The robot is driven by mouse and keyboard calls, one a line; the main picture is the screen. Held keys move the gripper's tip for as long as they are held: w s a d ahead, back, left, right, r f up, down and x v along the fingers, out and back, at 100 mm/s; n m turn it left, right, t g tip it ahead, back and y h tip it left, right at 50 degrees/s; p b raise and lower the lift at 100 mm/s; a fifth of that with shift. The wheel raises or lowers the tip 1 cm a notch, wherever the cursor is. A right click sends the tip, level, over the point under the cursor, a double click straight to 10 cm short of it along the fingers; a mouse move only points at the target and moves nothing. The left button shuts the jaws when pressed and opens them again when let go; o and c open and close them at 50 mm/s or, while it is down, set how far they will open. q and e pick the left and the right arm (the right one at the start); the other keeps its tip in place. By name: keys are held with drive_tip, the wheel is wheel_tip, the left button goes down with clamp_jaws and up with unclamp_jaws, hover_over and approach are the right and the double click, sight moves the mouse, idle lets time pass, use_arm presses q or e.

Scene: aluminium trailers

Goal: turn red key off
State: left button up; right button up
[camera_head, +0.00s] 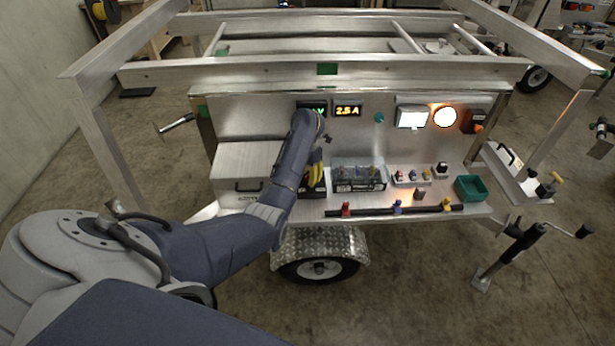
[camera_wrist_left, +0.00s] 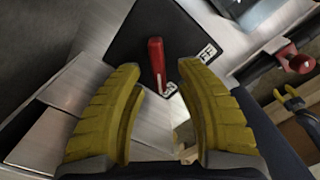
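The red key (camera_wrist_left: 157,62) shows in the left wrist view as a short red lever on a black plate (camera_wrist_left: 135,38). A white label ending in "FF" (camera_wrist_left: 208,52) is on the plate to its right, and a second label near the key's lower end is partly hidden. My left gripper (camera_wrist_left: 160,80) is open and empty, with its yellow fingers on either side of the key's lower end; I cannot tell whether they touch it. In the head view my left gripper (camera_head: 316,172) is over the trailer's front shelf, and the arm and fingers hide the key. My right gripper is not in view.
To the right on the shelf are a clear bin (camera_head: 360,178), small switches (camera_head: 412,177) and a green tray (camera_head: 470,188). A dark bar with coloured clamps (camera_head: 397,209) runs along the front edge. A metal box (camera_head: 245,165) stands left. Display panels (camera_head: 347,111) are behind.

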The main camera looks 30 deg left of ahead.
use_arm(q)
clamp_jaws()
drive_tip(key=shift+d, duration=0.1)
drive_tip(key=n, duration=0.3)
drive_tip(key=shift+d+n, duration=0.3)
drive_tip(key=shift+n, duration=0.1)
drive_tip(key=n, duration=0.4)
drive_tip(key=shift+w+d+n, duration=0.15)
drive_tip(key=shift+d+n, duration=0.15)
drive_tip(key=n, duration=0.5)
drive_tip(key=shift+w+d, duration=0.25)
drive_tip(key=shift+w, duration=0.05)
drive_tip(key=shift+w+n, duration=0.15)
drive_tip(key=shift+n, duration=0.9)
drive_tip(key=shift+w+n, duration=0.1)
drive_tip(key=shift+n, duration=1.25)
